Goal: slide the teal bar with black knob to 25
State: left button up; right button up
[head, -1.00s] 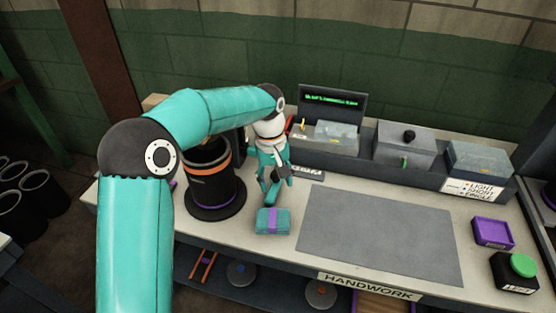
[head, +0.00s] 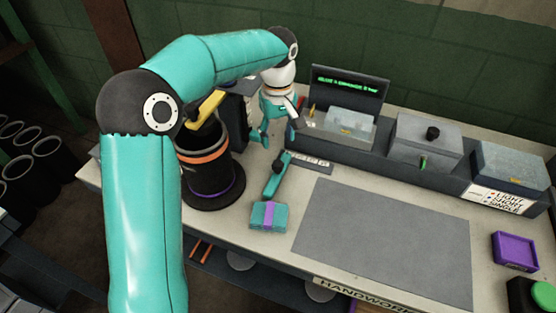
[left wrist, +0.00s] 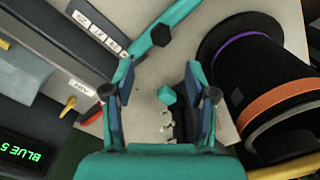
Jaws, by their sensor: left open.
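The teal bar (head: 273,182) lies slantwise on the bench, with its black knob (head: 285,158) near its upper end. In the left wrist view the bar (left wrist: 182,15) and black knob (left wrist: 160,35) lie beyond my fingertips. My right gripper is not in view.
A black cylinder with an orange band (head: 205,157) stands close left of the bar. A teal block with a purple band (head: 269,215) lies in front. Grey boxes (head: 425,143) and a green-text display (head: 348,84) line the back. The grey mat (head: 385,240) is clear.

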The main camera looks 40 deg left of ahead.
aim_at(278, 162)
pick_arm(q)
notch_tip(278, 162, down, 9)
jog(key=shift+f, duration=0.15)
jog(key=shift+c, duration=0.4)
grip_shut()
